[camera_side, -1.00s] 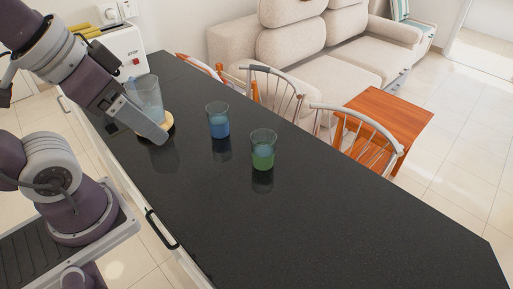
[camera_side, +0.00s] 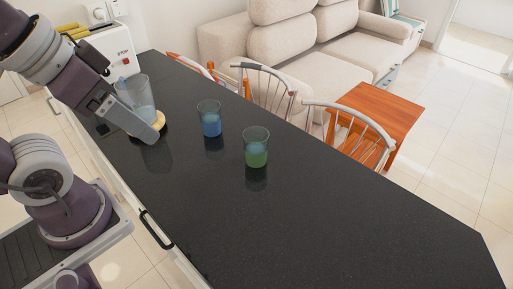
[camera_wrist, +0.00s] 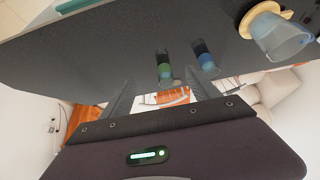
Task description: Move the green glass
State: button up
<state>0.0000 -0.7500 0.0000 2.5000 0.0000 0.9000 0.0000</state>
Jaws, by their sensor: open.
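The green glass (camera_side: 256,150) stands upright on the dark counter (camera_side: 330,225), right of and nearer than the blue glass (camera_side: 210,122) in the side view. In the wrist view the green glass (camera_wrist: 164,72) appears beyond and between my two fingers, with the blue glass (camera_wrist: 205,62) to its right. My gripper (camera_side: 158,133) is at the left part of the counter in the side view, in front of the clear pitcher and well apart from the green glass. In the wrist view my gripper (camera_wrist: 160,90) has its fingers wide apart with nothing between them.
A large clear pitcher (camera_side: 142,92) stands on a round wooden coaster (camera_side: 161,120), close behind my gripper. A white toaster (camera_side: 112,45) is at the far left end. Chairs (camera_side: 350,130) line the counter's far side. The counter right of the green glass is clear.

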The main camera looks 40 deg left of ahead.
aim_at(256, 148)
jog(key=c, duration=0.3)
jog(key=w+g, duration=0.1)
jog(key=w, duration=0.2)
jog(key=w+f, duration=0.1)
jog(key=w, duration=0.2)
jog(key=w+g, duration=0.1)
jog(key=w, duration=0.2)
jog(key=shift+d+f+g, duration=0.1)
jog(key=shift+f+g, duration=0.05)
jog(key=shift+g, duration=0.15)
jog(key=c, duration=1.1)
jog(key=w+f+g, duration=0.1)
jog(key=w+f, duration=0.3)
jog(key=w+f+g, duration=0.2)
jog(key=w+f, duration=0.2)
jog(key=w, duration=0.1)
jog(key=shift+d+f, duration=0.2)
jog(key=shift+f, duration=0.05)
grip_shut()
notch_tip(256, 148, down, 11)
jog(key=shift+r, duration=0.2)
jog(key=w, duration=0.3)
jog(key=shift+r, duration=0.1)
jog(key=shift+w, duration=0.65)
